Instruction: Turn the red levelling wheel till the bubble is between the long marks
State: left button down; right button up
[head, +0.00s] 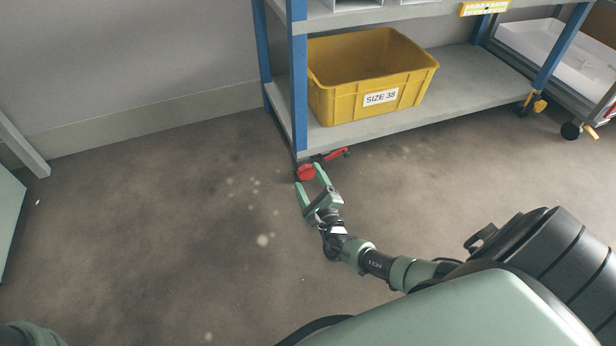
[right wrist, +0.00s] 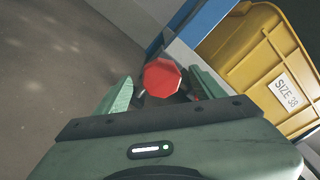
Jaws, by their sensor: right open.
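The red levelling wheel (head: 305,173) is low at the near left foot of the blue-posted rack. In the right wrist view the wheel (right wrist: 162,78) is a red many-sided disc. My right gripper (head: 308,176) is open, with its green fingertips by the wheel. In the right wrist view the fingers (right wrist: 160,76) stand on either side of the wheel; I cannot tell whether they touch it. A yellow strip with marks and a dark spot (head: 485,8), seemingly the level, is on the shelf's front edge at top right. It is too small to read the bubble against the marks. My left gripper is out of view.
A yellow bin labelled SIZE 38 (head: 345,103) sits on the rack's lower shelf (head: 450,98). A red lever (head: 335,154) is beside the wheel under the shelf. A wheeled cart (head: 570,60) stands at the right.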

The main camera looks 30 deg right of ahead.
jog(key=p+v, duration=0.2)
jog(key=v, duration=0.3)
jog(key=shift+s+r+p, duration=0.15)
jog(key=shift+s+p, duration=0.15)
jog(key=shift+s, duration=0.05)
jog(key=shift+s+a, duration=0.2)
jog(key=shift+s, duration=0.3)
